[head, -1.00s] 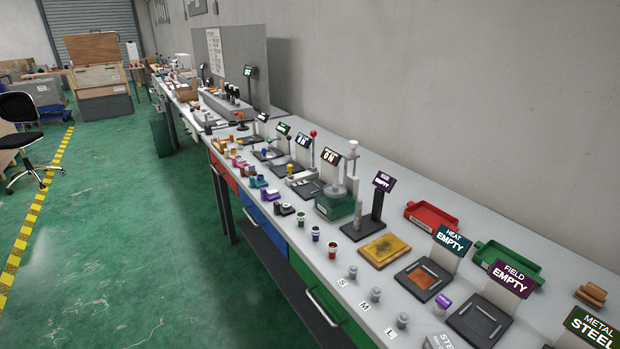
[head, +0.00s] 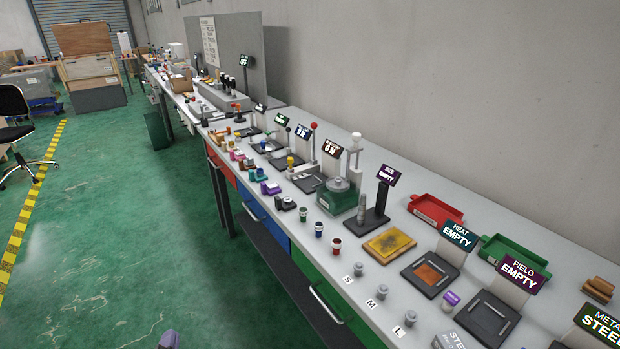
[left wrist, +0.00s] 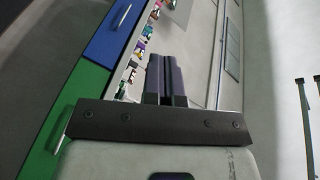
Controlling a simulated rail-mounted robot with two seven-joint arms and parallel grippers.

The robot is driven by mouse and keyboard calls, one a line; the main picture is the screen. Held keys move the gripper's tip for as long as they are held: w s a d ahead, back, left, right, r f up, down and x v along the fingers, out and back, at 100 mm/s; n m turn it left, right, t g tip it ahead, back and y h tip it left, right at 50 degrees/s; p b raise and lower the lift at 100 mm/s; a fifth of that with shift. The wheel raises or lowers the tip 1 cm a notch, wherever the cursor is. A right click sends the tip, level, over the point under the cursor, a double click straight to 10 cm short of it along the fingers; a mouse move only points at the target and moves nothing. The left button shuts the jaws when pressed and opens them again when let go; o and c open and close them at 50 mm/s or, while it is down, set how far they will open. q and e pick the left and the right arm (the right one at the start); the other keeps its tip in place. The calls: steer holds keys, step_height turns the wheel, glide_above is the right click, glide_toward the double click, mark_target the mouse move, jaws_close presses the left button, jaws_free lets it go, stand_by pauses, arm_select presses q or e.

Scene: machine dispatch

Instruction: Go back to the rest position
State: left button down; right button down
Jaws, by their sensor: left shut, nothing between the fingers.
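My left gripper (left wrist: 166,62) is shut and empty in the left wrist view, its two dark fingers side by side. A small grey-purple tip of it (head: 168,341) shows at the bottom edge of the head view, over the green floor and to the left of the bench. It touches nothing that I can see. The rest of my left arm is out of the head view. My right gripper is in neither view.
A long grey bench (head: 395,150) runs along the wall, with colored drawers below. On it stand several stations with signs, a red tray (head: 436,211), a green tray (head: 510,251) and small cylinders along the front edge. The green floor (head: 110,250) left of the bench is clear.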

arm_select(q)
steer(key=s+d+f+n+g+h+p, duration=0.15)
steer(key=s+d+g, duration=0.25)
steer(key=s, duration=0.8)
steer(key=s+d+n+g+h+p, duration=0.1)
steer(key=s+d+n+g+p, duration=0.3)
steer(key=s, duration=0.7)
steer(key=s+d+f+n+g+h+p, duration=0.1)
steer(key=s+d+n+g+h, duration=0.3)
steer(key=s, duration=0.8)
step_height(320, 180, up, 37)
steer(key=m+g+y+p, duration=0.1)
steer(key=m+y+p, duration=0.1)
steer(key=p, duration=3.4)
steer(key=shift+w+a, duration=0.35)
steer(key=shift+a, duration=0.05)
